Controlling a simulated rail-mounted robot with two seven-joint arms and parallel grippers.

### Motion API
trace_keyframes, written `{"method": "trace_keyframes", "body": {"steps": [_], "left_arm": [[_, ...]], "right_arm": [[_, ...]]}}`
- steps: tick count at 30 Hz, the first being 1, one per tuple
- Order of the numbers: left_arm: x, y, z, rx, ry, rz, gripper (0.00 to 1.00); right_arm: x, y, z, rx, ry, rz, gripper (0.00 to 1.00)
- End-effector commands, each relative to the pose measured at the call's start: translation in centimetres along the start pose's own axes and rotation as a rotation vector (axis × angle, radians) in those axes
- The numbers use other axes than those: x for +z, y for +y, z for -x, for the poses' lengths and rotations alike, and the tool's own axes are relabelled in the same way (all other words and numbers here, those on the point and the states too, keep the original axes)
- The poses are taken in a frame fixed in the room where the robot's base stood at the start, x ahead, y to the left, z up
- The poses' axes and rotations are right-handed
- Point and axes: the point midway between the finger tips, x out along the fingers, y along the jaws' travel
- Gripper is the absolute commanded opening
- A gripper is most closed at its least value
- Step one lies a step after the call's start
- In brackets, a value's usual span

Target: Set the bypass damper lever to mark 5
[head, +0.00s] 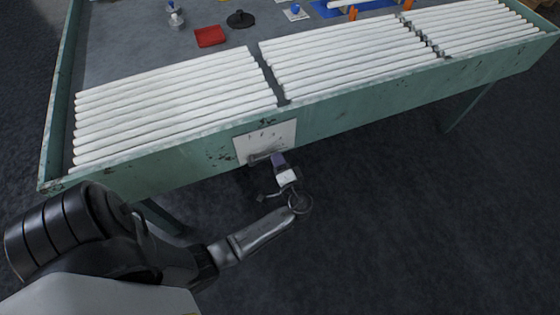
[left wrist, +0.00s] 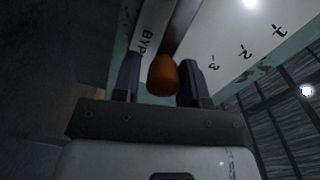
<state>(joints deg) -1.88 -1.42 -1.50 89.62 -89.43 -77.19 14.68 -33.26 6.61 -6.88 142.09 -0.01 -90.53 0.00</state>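The bypass damper plate (head: 265,141) is white and fixed to the front side of the green table. It also shows in the left wrist view (left wrist: 216,50), with marks 1, 2 and 3 and part of the lettering "BYP". The damper lever is a grey bar (left wrist: 184,22) ending in an orange knob (left wrist: 163,75). My left gripper (head: 278,160) is at the plate. In the left wrist view its fingers (left wrist: 160,82) stand on both sides of the knob, with a gap at the left finger; contact on the right is unclear. Mark 5 is not readable. My right gripper is not in view.
The green table (head: 385,112) carries rows of white glass tubes (head: 175,105). A red tray (head: 210,36) and a black round stand (head: 240,19) sit behind them. The floor in front of the table is clear on the right.

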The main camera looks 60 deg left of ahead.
Motion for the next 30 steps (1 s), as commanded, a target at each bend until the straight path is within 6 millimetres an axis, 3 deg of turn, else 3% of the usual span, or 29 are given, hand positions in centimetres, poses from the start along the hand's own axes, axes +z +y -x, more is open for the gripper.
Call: {"method": "trace_keyframes", "body": {"steps": [5,16,30], "left_arm": [[0.0,-0.1,0.0,-0.001,0.0,0.002,0.57],[-0.1,-0.1,0.9,0.0,0.0,0.003,0.57],[-0.1,-0.1,9.6,0.001,0.0,0.001,0.57]], "right_arm": [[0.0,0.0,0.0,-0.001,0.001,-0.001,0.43],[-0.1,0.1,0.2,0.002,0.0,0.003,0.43],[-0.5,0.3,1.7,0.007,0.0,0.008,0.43]]}}
